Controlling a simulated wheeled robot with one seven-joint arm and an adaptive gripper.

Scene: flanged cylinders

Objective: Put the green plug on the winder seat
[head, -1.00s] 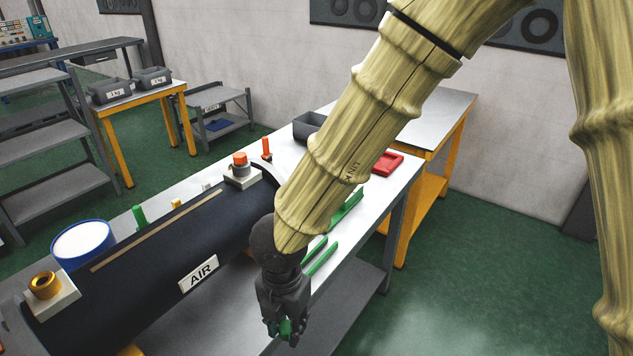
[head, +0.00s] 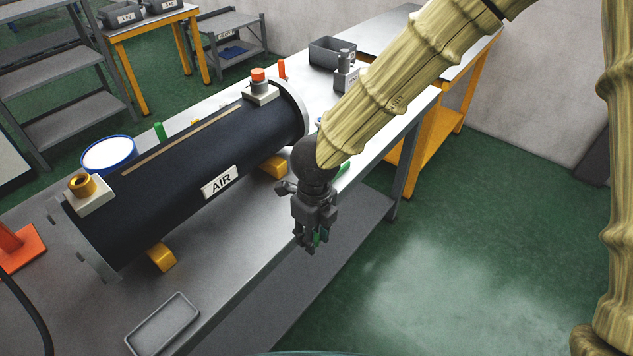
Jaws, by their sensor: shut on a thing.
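My gripper (head: 309,244) points down at the front edge of the workbench, right of the dark cylinder labelled AIR (head: 190,170). It is shut on the green plug (head: 317,238), which shows only as a small green part between the dark fingers. Two pale blocks sit on the cylinder: one bears a brass ring (head: 82,185) at its left end, the other a grey collar with an orange top (head: 259,75) at its right end. I cannot tell which thing is the winder seat.
The cylinder rests on yellow supports (head: 161,257) on the grey workbench (head: 235,262). An empty shallow tray (head: 163,322) lies at the front. A grey fixture (head: 346,70) and a dark bin (head: 333,51) stand at the back. A blue-rimmed white tub (head: 108,154) is behind the cylinder. Green floor is clear at right.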

